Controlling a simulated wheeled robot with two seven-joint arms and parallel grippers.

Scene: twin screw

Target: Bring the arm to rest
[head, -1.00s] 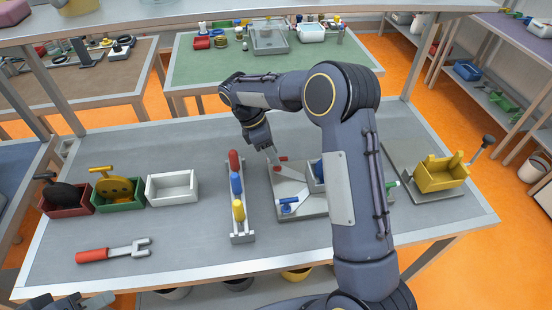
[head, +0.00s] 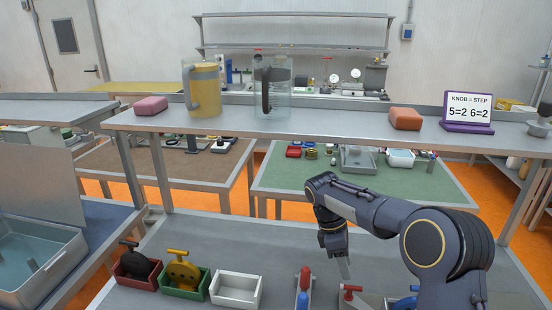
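My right arm (head: 440,245) reaches in from the lower right. Its gripper (head: 344,268) points down above the grey bench (head: 225,235), near a red-handled piece (head: 352,289). The fingers show almost edge-on, so I cannot tell whether they are apart; I see nothing held in them. My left gripper is out of view.
A rack with red (head: 304,278) and blue handles is left of the gripper. Red (head: 135,280), green (head: 190,290) and white (head: 236,290) bins stand farther left. A raised shelf (head: 345,125) crosses behind, bearing jugs and a sign (head: 467,108) reading "KNOB = STEP 5=2 6=2".

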